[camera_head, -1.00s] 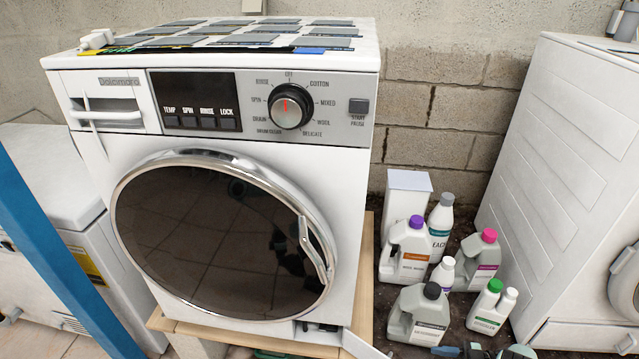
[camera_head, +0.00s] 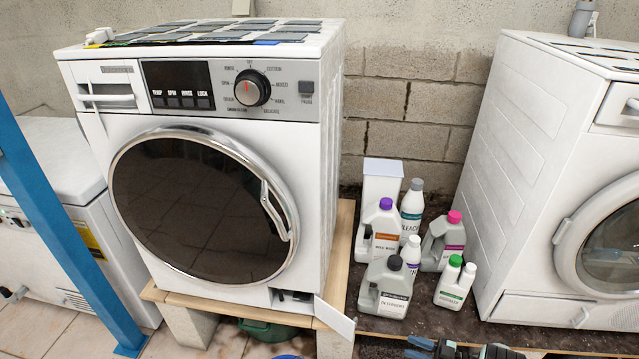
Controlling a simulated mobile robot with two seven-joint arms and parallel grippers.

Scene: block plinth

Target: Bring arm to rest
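My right gripper (camera_head: 462,350) shows only as dark and blue parts at the bottom edge, right of centre, below the bottles. My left gripper is not in view. The white washing machine (camera_head: 225,118) stands on a wooden board (camera_head: 342,250) over pale blocks (camera_head: 190,325). Its round dark door (camera_head: 195,205) looks closed. The small flap (camera_head: 335,318) at its lower right hangs open.
Several detergent bottles, one with a purple cap (camera_head: 380,232), stand beside a white box (camera_head: 382,180) between the machines. A second white machine (camera_head: 535,150) is at right. A blue post (camera_head: 60,225) and a white chest (camera_head: 55,165) are at left. Something green (camera_head: 262,330) lies under the board.

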